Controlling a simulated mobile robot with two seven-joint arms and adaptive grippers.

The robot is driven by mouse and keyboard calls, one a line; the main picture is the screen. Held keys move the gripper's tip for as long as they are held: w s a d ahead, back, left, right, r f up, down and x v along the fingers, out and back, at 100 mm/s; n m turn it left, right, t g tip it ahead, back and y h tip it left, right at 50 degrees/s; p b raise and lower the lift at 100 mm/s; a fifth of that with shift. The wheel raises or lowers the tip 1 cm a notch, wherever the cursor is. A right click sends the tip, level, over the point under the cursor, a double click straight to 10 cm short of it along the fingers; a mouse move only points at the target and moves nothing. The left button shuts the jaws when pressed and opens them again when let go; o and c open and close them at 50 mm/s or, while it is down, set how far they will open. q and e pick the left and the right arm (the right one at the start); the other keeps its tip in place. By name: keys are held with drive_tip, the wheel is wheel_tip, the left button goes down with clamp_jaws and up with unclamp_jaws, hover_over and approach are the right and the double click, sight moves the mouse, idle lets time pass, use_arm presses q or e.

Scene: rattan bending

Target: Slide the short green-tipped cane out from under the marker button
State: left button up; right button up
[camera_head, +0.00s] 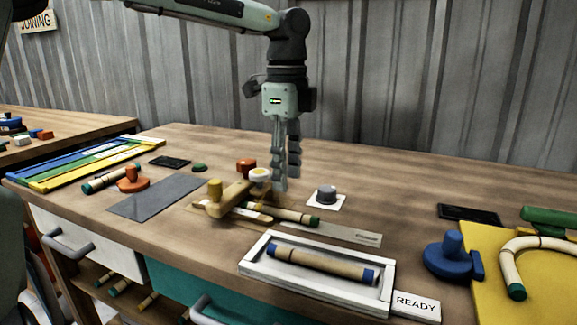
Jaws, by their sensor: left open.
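A short tan cane with a green tip (294,215) lies on the table at the wooden jig (232,196). Its green end points right and its left part is hidden by the jig. A grey button on a white square (326,195) is right of the jig, apart from the cane. I cannot tell which is the marker button. My left gripper (287,182) points down, open and empty, behind the cane and between these buttons. My right gripper is out of view.
In front, a white READY tray (250,268) holds a blue-tipped cane (318,264). A blue clamp (452,256) and a yellow board (491,270) with a bent cane (509,266) are at right. A grey mat (155,196) and an orange knob piece (131,181) are at left.

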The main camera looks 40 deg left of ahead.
sight(288, 211)
use_arm(q)
wheel_tip(288, 211, down, 7)
drive_tip(key=shift+f, duration=0.25)
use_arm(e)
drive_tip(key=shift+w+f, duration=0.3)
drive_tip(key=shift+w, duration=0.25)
